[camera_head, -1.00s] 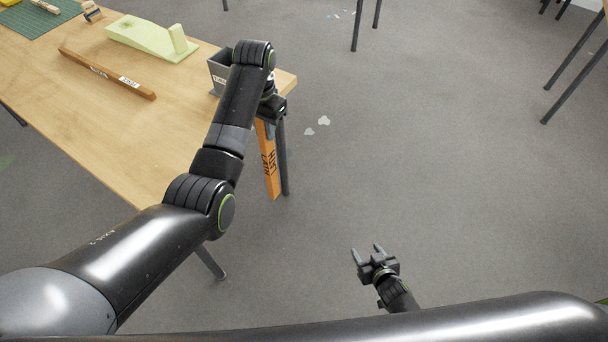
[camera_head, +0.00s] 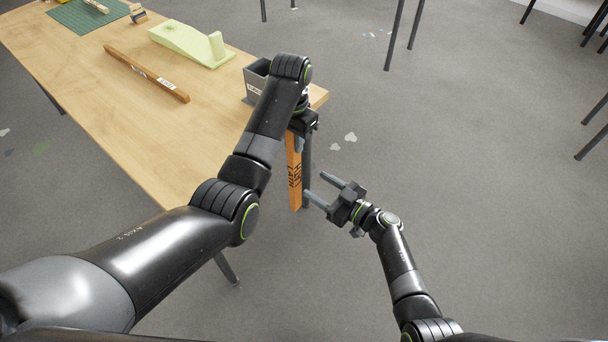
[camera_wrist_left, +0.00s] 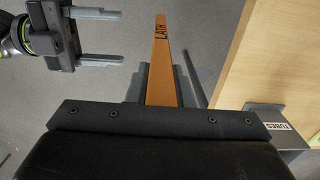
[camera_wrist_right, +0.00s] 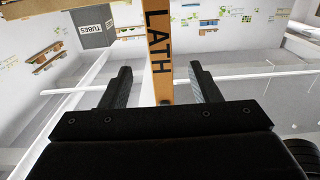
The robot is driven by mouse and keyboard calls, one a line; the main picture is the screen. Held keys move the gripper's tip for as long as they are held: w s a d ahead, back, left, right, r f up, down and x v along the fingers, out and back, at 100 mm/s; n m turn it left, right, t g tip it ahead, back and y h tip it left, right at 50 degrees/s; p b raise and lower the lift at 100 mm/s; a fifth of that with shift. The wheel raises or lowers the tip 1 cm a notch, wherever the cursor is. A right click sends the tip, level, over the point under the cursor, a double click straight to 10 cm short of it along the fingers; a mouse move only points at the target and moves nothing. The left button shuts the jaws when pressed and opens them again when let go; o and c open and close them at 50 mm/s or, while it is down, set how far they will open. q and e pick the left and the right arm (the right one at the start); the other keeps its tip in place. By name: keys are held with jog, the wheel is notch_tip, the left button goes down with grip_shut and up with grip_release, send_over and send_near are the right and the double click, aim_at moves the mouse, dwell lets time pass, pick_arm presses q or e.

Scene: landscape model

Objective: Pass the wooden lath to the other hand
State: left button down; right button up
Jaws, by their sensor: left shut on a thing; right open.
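The wooden lath (camera_head: 294,178) is an orange-brown strip marked LATH. It hangs upright beside the table's corner, its upper end in my left gripper (camera_head: 302,122), which is shut on it. My right gripper (camera_head: 314,184) is open, low on the lath's right side, with both fingers pointing at it. In the left wrist view the lath (camera_wrist_left: 164,60) runs away from the jaws, and the right gripper's open fingers (camera_wrist_left: 122,37) are apart from it on the left. In the right wrist view the lath (camera_wrist_right: 158,45) appears between the two open fingers (camera_wrist_right: 160,72).
The wooden table (camera_head: 150,130) fills the left side. Near its corner stands a grey box marked TUBES (camera_head: 257,82).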

aim_at(298, 173)
jog(key=x, duration=1)
jog(key=c, duration=1.1)
pick_arm(q)
jog(key=c, duration=1.2)
grip_release()
pick_arm(e)
jog(key=shift+c, duration=0.3)
